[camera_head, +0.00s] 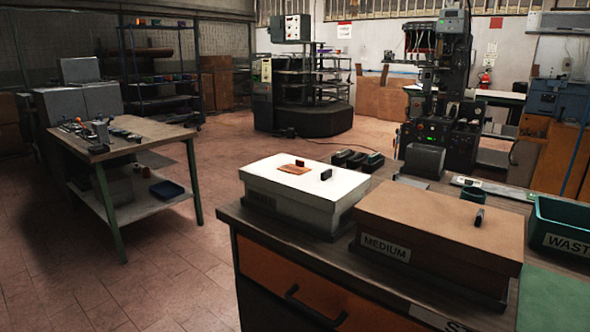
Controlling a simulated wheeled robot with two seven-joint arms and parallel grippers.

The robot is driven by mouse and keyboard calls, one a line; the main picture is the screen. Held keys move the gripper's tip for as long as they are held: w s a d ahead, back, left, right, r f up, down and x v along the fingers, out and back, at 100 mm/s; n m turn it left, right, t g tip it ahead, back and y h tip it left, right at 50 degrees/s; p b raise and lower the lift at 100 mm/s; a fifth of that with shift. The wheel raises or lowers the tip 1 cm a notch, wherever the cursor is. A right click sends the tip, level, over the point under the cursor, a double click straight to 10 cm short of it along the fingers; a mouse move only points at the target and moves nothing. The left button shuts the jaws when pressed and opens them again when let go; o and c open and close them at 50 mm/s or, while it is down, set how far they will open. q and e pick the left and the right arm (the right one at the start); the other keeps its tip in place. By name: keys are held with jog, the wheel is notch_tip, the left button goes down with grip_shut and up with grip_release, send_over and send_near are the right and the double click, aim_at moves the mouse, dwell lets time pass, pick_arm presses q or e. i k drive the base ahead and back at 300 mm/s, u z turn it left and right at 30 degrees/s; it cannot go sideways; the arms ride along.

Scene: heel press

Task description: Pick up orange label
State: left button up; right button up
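A flat orange label (295,169) lies on the lid of the white box (262,178), left of a small dark block on the same lid. A small reddish-dark piece stands right at the label's back edge; I cannot tell whether they touch. Neither of my grippers shows in the head view, so I cannot see whether they are open or shut.
A brown box (440,222) marked MEDIUM stands right of the white box on the workbench, with a small dark block on its lid. A green WASTE bin (562,226) is at the right edge. Dark heel-like pieces (357,160) lie behind. Another table (128,137) stands left, across open floor.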

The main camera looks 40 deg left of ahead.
aim_at(299, 168)
jog(key=z, duration=3)
jog(key=k, duration=1.9)
jog(key=u, duration=1.75)
